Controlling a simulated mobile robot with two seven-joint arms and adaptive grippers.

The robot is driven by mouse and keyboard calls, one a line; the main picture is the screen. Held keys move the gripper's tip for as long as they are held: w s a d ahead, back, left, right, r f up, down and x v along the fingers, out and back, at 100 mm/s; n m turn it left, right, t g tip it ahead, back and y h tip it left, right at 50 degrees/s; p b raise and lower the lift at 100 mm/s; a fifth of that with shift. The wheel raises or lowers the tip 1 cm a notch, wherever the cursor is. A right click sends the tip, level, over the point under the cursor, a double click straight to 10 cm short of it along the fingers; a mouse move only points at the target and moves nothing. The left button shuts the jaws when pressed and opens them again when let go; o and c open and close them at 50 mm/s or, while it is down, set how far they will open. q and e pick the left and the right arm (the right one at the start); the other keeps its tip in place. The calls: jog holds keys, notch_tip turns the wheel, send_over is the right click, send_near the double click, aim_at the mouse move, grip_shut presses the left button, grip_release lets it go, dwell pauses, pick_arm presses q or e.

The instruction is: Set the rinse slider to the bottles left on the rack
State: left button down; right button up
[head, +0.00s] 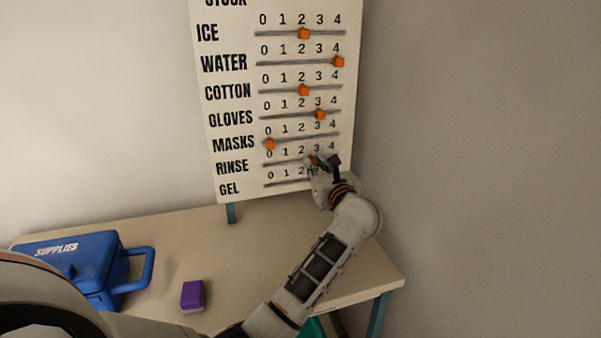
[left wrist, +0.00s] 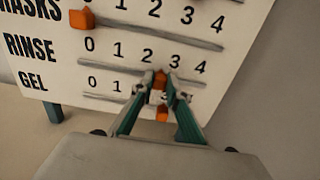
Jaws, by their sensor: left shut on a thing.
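The white stock board (head: 235,100) stands upright at the back of the table, with labelled rows numbered 0 to 4. The orange RINSE knob (head: 312,160) sits on its track between the 2 and the 3; it also shows in the left wrist view (left wrist: 160,77). My left gripper (head: 315,166) is at the board, its green fingers (left wrist: 161,84) shut on this knob from both sides. The gripper hides the right part of the RINSE and GEL rows in the head view. No bottles or rack are in view. My right gripper is not in view.
The MASKS knob (head: 269,144) is at 0, just above the RINSE row. The GEL knob (left wrist: 162,115) is close below my fingers. A blue supplies case (head: 80,262) and a purple box (head: 192,295) stand on the table (head: 245,270). The table's middle is clear.

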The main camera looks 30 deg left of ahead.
pick_arm(q)
jog(key=shift+w+d, duration=0.6)
jog(key=shift+w, duration=0.15)
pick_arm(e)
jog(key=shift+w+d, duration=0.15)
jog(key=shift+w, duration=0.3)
pick_arm(q)
jog(key=c, duration=2)
grip_release()
jog(key=shift+o, duration=0.2)
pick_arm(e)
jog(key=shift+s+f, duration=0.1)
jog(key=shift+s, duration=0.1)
pick_arm(q)
jog(key=v, duration=0.7)
jog(key=shift+s+d, duration=0.2)
